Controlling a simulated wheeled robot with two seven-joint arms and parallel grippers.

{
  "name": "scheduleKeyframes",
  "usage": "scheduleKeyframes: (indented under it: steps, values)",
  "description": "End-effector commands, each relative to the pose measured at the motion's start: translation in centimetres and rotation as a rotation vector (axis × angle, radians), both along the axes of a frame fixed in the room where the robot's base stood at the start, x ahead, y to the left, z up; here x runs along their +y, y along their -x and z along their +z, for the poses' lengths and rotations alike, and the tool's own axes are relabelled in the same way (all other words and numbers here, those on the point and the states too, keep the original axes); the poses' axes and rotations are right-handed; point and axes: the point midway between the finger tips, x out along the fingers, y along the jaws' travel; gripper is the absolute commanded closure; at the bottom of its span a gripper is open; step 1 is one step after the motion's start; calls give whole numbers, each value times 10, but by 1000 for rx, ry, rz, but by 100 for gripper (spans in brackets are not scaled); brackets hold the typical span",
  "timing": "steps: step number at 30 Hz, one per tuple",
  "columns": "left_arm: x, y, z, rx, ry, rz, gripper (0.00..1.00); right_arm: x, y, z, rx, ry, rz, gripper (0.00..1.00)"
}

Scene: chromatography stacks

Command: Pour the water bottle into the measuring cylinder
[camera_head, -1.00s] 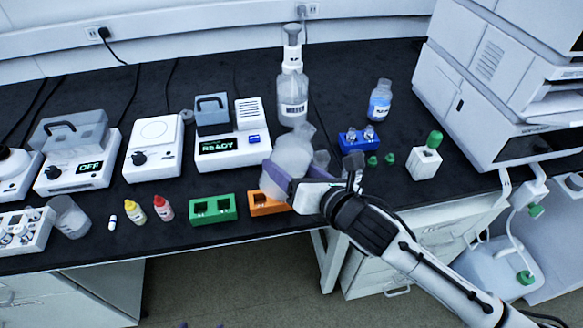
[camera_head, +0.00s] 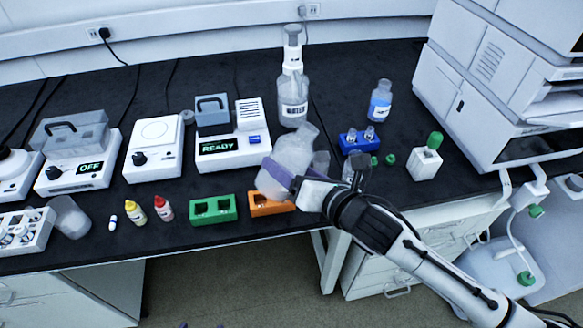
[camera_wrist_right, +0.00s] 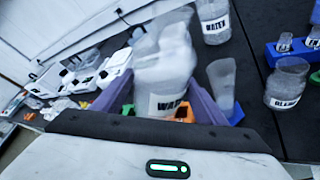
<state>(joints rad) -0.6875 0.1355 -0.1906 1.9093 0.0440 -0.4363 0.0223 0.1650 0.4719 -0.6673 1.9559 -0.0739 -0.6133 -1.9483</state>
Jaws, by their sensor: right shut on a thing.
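My right gripper (camera_head: 282,180) is shut on a clear water bottle (camera_head: 288,163), holding it above the front of the bench. The bottle is tilted, its neck up and to the right in the head view. In the right wrist view the bottle (camera_wrist_right: 165,70) is between the purple fingers and its label, starting "WAT", is blurred. A clear vessel without a visible label, seemingly the measuring cylinder (camera_wrist_right: 222,82), stands just right of the bottle. In the head view this cylinder (camera_head: 321,160) is partly hidden behind the bottle.
A dispenser bottle (camera_head: 293,100) stands behind. A blue rack (camera_head: 358,142) and a small labelled vessel (camera_wrist_right: 288,82) are to the right. Orange (camera_head: 270,204) and green (camera_head: 212,209) racks lie near the front edge.

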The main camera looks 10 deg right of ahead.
Motion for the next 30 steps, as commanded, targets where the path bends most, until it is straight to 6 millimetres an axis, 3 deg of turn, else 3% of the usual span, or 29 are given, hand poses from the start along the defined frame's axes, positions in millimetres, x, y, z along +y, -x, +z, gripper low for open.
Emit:
scheduleKeyframes:
  steps: [30]
  values:
    - [0,-1,-5,-2,0,0,42,10,2,-6,48,-182,3,82]
